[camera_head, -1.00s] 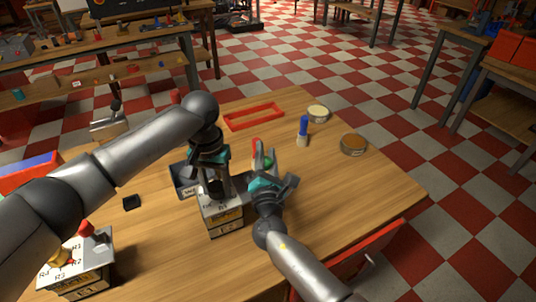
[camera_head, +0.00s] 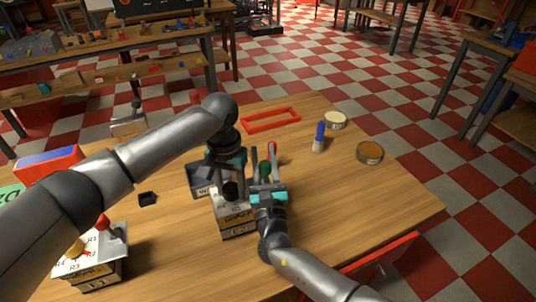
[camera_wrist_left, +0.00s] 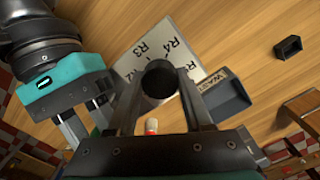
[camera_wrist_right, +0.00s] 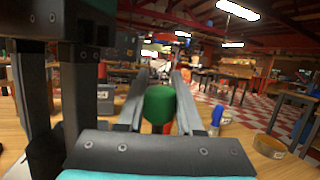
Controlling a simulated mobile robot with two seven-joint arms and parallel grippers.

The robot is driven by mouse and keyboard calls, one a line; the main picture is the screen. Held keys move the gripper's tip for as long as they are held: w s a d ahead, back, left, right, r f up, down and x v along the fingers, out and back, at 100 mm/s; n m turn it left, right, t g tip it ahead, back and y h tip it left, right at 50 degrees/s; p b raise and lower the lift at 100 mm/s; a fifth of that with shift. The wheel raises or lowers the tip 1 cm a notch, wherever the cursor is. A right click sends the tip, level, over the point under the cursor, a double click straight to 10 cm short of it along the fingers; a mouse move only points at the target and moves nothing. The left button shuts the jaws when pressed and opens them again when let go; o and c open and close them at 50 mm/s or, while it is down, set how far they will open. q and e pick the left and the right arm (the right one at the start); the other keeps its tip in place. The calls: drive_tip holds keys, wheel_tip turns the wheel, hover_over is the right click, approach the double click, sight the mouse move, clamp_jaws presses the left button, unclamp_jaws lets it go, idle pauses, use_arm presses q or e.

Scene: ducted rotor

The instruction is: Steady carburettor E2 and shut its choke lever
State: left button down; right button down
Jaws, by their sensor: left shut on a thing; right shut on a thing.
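In the left wrist view my left gripper (camera_wrist_left: 158,95) is shut on a round black knob (camera_wrist_left: 158,78), above a white plate marked R3 and R4 (camera_wrist_left: 150,52). My right gripper (camera_head: 266,178) is beside the unit's right side. In the right wrist view it is shut on a green knob (camera_wrist_right: 159,104). I cannot tell how the green knob joins the unit.
A dark WASTE tray (camera_wrist_left: 226,97) adjoins the plate. A second unit (camera_head: 92,252) with red and yellow knobs stands front left. A red frame (camera_head: 270,120), a blue-topped item (camera_head: 319,137) and two round tins (camera_head: 369,152) lie farther back. The table's right side is clear.

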use_arm(q)
drive_tip(key=shift+d, duration=0.1)
use_arm(e)
drive_tip(key=shift+s+a+n, duration=0.15)
drive_tip(key=shift+a+n, duration=0.1)
drive_tip(key=shift+n, duration=0.25)
drive_tip(key=c, duration=0.5)
unclamp_jaws()
drive_tip(key=shift+c, duration=0.2)
drive_tip(key=v, duration=1.2)
drive_tip(key=shift+d, duration=0.15)
drive_tip(key=shift+f, duration=0.1)
use_arm(q)
drive_tip(key=shift+c, duration=1.1)
unclamp_jaws()
